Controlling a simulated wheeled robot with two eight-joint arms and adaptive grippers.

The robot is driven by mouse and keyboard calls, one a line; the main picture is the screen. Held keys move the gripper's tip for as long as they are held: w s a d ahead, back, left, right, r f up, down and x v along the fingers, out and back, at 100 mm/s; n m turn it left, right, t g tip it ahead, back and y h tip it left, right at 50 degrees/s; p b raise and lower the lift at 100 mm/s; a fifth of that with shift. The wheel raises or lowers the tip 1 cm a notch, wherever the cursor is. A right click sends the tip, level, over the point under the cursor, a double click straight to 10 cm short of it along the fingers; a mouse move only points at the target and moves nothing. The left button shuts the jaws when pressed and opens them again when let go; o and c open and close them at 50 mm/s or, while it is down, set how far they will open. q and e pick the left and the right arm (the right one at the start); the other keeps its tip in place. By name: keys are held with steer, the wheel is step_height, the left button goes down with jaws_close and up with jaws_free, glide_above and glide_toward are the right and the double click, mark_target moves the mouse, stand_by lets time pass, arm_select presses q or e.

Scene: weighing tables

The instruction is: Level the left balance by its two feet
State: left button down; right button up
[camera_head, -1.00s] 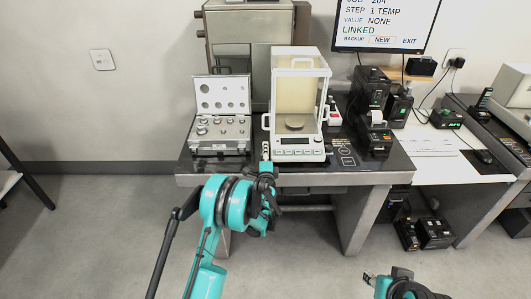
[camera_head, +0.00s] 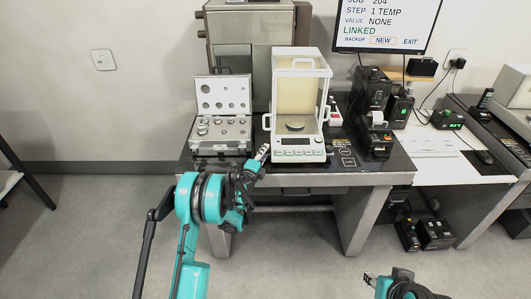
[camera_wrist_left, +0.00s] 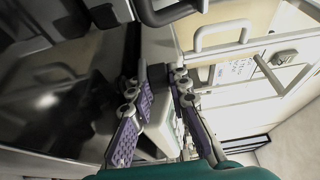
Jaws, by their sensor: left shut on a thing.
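The left balance (camera_head: 298,142) is a white instrument with a glass draft shield, standing near the table's front edge. Its round pan (camera_head: 295,125) is inside. My left gripper (camera_head: 263,152) is at the balance's front left corner, with its fingers tilted. In the left wrist view, the fingers (camera_wrist_left: 160,85) are close together beside the balance's wall and handle (camera_wrist_left: 222,34). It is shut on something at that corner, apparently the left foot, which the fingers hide. The other foot is not clear. My right gripper (camera_head: 370,279) is low at the right, away from the table; its jaws are too small to read.
An open weight case (camera_head: 222,148) stands left of the balance. Black devices (camera_head: 375,140) and a small red-and-white item (camera_head: 334,116) stand to its right. The dark table (camera_head: 395,160) has a little bare room at front right. A monitor (camera_head: 385,25) hangs behind.

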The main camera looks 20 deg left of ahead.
arm_select(q)
steer(key=m+g+h, duration=0.1)
steer(key=m+h, duration=0.1)
steer(key=h, duration=0.1)
steer(key=m+g+h, duration=0.1)
steer(key=m+h, duration=0.1)
steer(key=h, duration=0.1)
steer(key=m+g+h, duration=0.1)
steer(key=m+h, duration=0.1)
steer(key=h, duration=0.1)
steer(key=shift+w+a+g, duration=0.1)
steer(key=shift+a+g, duration=0.3)
steer(key=shift+m+h, duration=0.3)
steer(key=c, duration=1.4)
jaws_free()
steer(key=shift+c, duration=0.2)
steer(key=v, duration=1.2)
steer(key=shift+w+r, duration=0.1)
steer(key=shift+a, duration=0.1)
